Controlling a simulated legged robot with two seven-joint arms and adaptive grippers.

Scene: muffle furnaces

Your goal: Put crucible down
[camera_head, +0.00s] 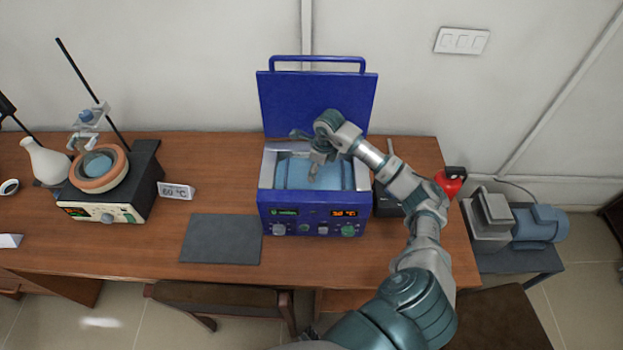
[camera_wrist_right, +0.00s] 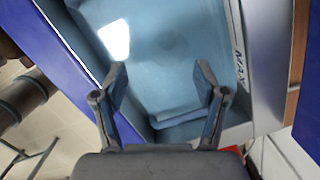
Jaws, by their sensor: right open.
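My right gripper (camera_head: 306,154) is over the open blue box-shaped device (camera_head: 306,214), inside the outline of its opening. In the right wrist view its two fingers (camera_wrist_right: 160,82) are spread apart with nothing between them. Below them lies a smooth light-blue surface (camera_wrist_right: 185,70) with a bright reflection and a faint darker round patch. A "MAX" mark shows on the side wall. I cannot make out a crucible for certain in either view. My left gripper is not in view.
The device's blue lid (camera_head: 285,100) stands raised behind. A grey mat (camera_head: 221,239) lies left of the device, empty. Farther left are a heater (camera_head: 108,207) with a brown ring-shaped bowl (camera_head: 117,172), a stand and a white flask (camera_head: 45,160). A red object (camera_head: 449,184) is at the right.

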